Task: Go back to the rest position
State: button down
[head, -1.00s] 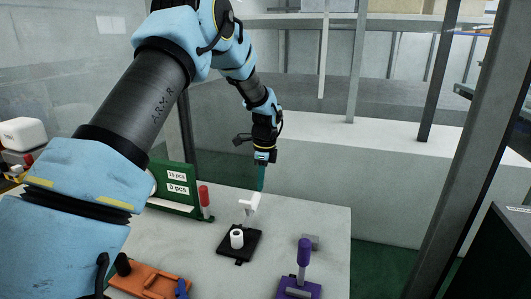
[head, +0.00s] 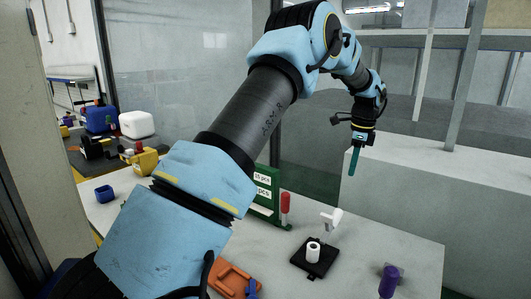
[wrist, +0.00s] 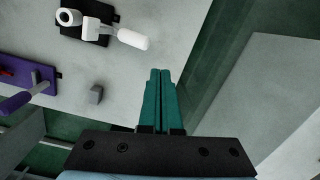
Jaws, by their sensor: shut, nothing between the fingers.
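My gripper (head: 353,162) has teal fingers and hangs pointing down at the end of my blue and black arm in the head view. In the wrist view my gripper (wrist: 160,75) shows its two fingers side by side, shut and empty. It is above and to the right of the black fixture (head: 314,258), apart from it, near the table's far right edge. The fixture carries a white cylinder (head: 313,251) and a white-handled lever (head: 331,220).
The table (head: 425,262) also holds a green board with labels (head: 264,190), a red-handled tool (head: 285,205), an orange fixture (head: 232,277) and a purple fixture (head: 388,282). A small grey block (wrist: 95,95) lies clear in the wrist view. A pale wall (head: 440,200) stands behind the table.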

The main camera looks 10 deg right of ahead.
jog(key=a+r+n, duration=0.1)
jog(key=a+n, duration=0.6)
jog(key=a, duration=0.8)
jog(key=s+a+f+n, duration=0.1)
jog(key=s+a+n, duration=0.7)
jog(key=a, duration=0.5)
jog(key=s+a+f+n, duration=0.1)
jog(key=s+a+n, duration=0.6)
jog(key=s+a, duration=0.4)
jog(key=shift+s+a+f+n+t+h, duration=0.15)
jog(key=shift+a+f+n+t+h, duration=0.25)
jog(key=shift+a, duration=0.55)
